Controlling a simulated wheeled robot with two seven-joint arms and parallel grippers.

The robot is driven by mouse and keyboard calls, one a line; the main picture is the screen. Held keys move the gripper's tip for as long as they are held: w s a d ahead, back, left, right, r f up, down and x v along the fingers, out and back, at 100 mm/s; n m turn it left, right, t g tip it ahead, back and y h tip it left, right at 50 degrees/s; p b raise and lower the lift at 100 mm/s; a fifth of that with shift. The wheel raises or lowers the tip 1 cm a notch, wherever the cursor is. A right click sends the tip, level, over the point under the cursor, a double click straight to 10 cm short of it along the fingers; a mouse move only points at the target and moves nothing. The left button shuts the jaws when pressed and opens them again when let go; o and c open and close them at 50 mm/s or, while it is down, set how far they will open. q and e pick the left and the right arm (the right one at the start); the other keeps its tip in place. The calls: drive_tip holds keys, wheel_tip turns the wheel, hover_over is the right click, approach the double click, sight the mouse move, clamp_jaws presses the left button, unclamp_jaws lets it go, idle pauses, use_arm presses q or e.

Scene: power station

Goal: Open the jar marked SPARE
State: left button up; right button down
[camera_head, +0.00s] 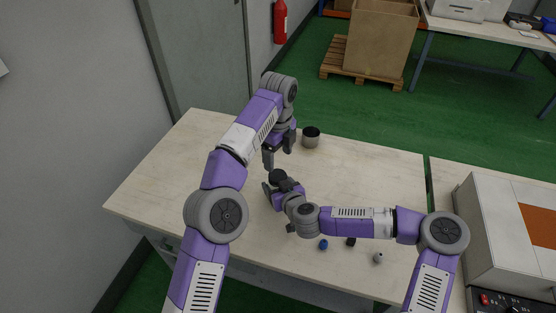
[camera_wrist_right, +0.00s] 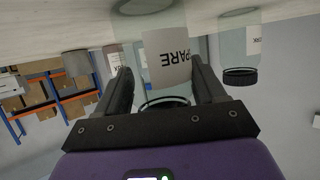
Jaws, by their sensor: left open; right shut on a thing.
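The jar marked SPARE (camera_wrist_right: 167,58) is a clear jar with a white label. It stands between the fingers of my right gripper (camera_wrist_right: 164,88), which is shut on it; the right wrist view is upside down. A dark ring at its top end is partly hidden by the gripper, so I cannot tell if it is a lid. In the head view a dark round top (camera_head: 278,176) shows at my right gripper, whose fingers are mostly hidden. My left gripper (camera_head: 278,155) is open and empty, just beyond that top in the picture, fingers pointing down.
A grey cylinder with a dark top (camera_head: 311,139) stands right of my left gripper. A blue item (camera_head: 323,244), a black one and a pale one lie near the front edge. The right wrist view shows another black-lidded jar (camera_wrist_right: 240,76). The table's left side (camera_head: 165,185) is clear.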

sight(278, 175)
use_arm(q)
drive_tip(key=shift+a+r, duration=0.1)
drive_tip(key=shift+r, duration=0.05)
drive_tip(key=shift+f, duration=3.9)
use_arm(e)
drive_tip(key=shift+f, duration=0.1)
use_arm(q)
drive_tip(key=c, duration=1.1)
drive_tip(key=n, duration=0.3)
